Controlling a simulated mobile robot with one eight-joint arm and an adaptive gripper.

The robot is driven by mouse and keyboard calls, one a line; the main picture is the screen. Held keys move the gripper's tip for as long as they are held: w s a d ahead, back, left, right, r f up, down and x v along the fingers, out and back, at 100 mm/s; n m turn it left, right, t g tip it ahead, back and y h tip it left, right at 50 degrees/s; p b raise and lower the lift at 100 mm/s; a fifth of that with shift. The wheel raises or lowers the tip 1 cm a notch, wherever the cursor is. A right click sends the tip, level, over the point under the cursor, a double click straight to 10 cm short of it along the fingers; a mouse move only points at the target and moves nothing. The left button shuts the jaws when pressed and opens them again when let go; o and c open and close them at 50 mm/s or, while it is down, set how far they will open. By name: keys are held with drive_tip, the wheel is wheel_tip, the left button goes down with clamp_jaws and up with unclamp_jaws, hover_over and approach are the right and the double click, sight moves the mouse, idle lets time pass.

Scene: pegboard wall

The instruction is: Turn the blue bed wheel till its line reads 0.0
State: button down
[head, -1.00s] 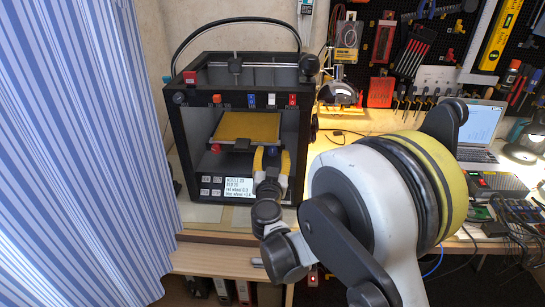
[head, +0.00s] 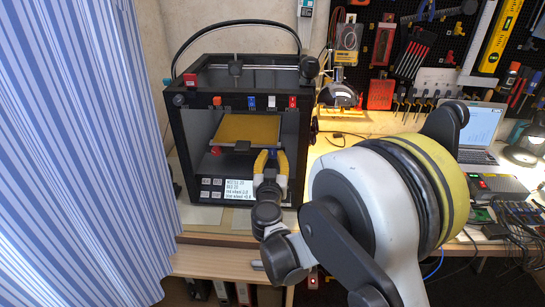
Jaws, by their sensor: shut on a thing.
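The black box-framed printer (head: 182,150) stands on the bench, with a yellow-topped bed (head: 250,128) inside. My gripper (head: 270,153) reaches into its open front, just below the bed's front edge, with its yellow fingers either side of the blue bed wheel. It is shut on the wheel, which is mostly hidden by the fingers. A red wheel (head: 215,150) shows under the bed's left front. The small display (head: 239,189) at the printer's lower front has lines for nozzle, bed, red wheel and blue wheel. Its blue wheel figure is too small to read surely.
Buttons (head: 211,187) sit left of the display. Blue, white and red switches (head: 271,101) line the upper front bar. A striped curtain (head: 80,150) hangs close on the left. A laptop (head: 480,125) and tools stand on the bench at right.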

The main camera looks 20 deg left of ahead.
drive_tip(key=n, duration=1.6)
drive_tip(key=shift+n+h, duration=0.3)
drive_tip(key=shift+n, duration=0.1)
drive_tip(key=n, duration=0.4)
drive_tip(key=shift+r+n, duration=0.1)
drive_tip(key=shift+n, duration=0.3)
drive_tip(key=c, duration=1.1)
unclamp_jaws()
drive_tip(key=shift+c, duration=0.2)
